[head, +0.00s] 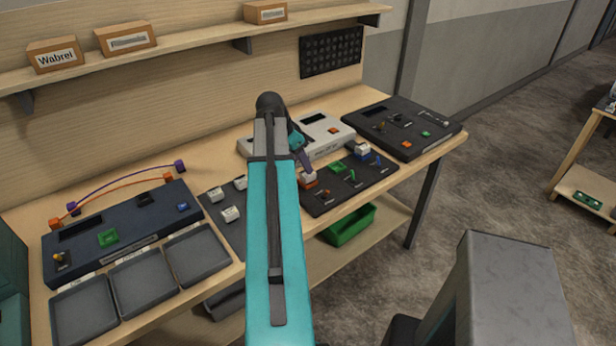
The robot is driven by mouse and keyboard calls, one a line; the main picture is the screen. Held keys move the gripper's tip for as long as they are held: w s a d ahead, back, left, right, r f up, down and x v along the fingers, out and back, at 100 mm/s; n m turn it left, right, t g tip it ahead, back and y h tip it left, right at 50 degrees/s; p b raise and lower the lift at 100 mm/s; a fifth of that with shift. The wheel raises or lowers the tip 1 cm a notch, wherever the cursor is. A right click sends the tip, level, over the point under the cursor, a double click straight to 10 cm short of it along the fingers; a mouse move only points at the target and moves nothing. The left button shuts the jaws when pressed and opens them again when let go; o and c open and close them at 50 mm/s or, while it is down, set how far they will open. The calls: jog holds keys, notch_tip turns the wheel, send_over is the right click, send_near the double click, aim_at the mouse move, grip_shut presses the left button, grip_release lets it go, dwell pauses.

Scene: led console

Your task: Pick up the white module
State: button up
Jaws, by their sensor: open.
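Several small white modules are in the head view. Three sit on a dark mat left of my arm: one at the front (230,214), one at the left (214,195) and one at the back (240,182). Another white-topped module (308,178) stands on a red-orange base, and one more (362,148) on a blue base, both on the dark board right of my arm. I cannot tell which is meant. My gripper (306,166) is open, just above and behind the module on the red-orange base. My arm hides part of the gripper and bench.
A dark console (130,236) with grey trays is at the left. A white console (328,135) and a black console (405,125) stand at the back right. The dark board (345,190) holds small coloured parts. A green bin (348,223) is below the bench's front edge.

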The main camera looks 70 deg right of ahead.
aim_at(304, 175)
jog(key=shift+s+d+f, duration=0.1)
jog(key=shift+f, duration=0.2)
jog(key=shift+s+d+f, duration=0.1)
jog(key=shift+f, duration=0.05)
jog(key=shift+p+x, duration=1.5)
jog(key=shift+x, duration=0.9)
jog(key=c, duration=1.2)
jog(key=shift+o, duration=0.2)
